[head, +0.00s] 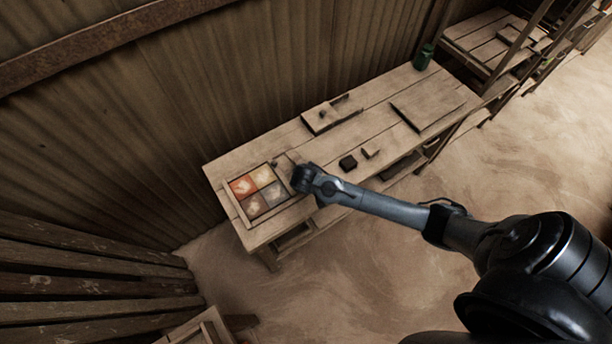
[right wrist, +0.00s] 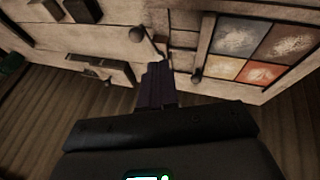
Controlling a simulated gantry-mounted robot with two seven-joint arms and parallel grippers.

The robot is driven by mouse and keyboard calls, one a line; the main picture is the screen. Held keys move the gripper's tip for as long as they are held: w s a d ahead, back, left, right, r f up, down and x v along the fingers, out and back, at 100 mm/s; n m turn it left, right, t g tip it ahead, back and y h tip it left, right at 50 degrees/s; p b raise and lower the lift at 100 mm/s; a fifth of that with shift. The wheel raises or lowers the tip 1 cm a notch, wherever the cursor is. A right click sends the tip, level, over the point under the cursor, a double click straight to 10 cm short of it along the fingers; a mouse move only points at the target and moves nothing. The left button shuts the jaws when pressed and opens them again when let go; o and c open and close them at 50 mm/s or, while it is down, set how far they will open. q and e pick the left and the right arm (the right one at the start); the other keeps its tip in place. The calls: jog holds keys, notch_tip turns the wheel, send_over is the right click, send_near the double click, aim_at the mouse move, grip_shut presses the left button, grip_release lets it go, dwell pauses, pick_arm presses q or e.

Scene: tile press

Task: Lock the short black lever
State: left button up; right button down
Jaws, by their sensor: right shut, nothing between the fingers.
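A small dark knob (head: 275,164), seemingly the end of the short black lever, stands at the back right of the tile frame (head: 236,207) on the bench. It also shows in the right wrist view (right wrist: 196,76), just right of my fingers and apart from them in the picture. The frame holds orange, yellowish and grey patterned tiles (head: 262,176). My right gripper (right wrist: 158,72) is shut and empty over the strip beside the frame; my own wrist hides part of that spot in the head view. My left gripper is not in view.
The wooden bench (head: 300,135) stands along a corrugated wall. A board with dark fittings (head: 331,115), a black block (head: 348,162), a small wedge (head: 370,152), a flat panel (head: 428,103) and a green container (head: 423,57) stand to the right. Shelves are farther right.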

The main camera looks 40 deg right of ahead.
jog(key=shift+v, duration=1.6)
jog(key=s+a+f+g+y+p, duration=0.1)
jog(key=s+a+f+g+p, duration=0.2)
jog(key=s, duration=0.6)
jog(key=s+a+r+t+y+p, duration=0.1)
jog(key=s+a+r+y+p, duration=0.15)
jog(key=s+a+r, duration=0.4)
jog(key=s+a+r+n+t+p, duration=0.1)
jog(key=s+r, duration=0.1)
jog(key=r, duration=0.5)
jog(key=s+a+r+n+y+p, duration=0.1)
jog(key=s+r+n, duration=0.1)
jog(key=r, duration=0.6)
jog(key=shift+s+r+t, duration=0.2)
jog(key=shift+r+t, duration=0.05)
jog(key=shift+t, duration=0.15)
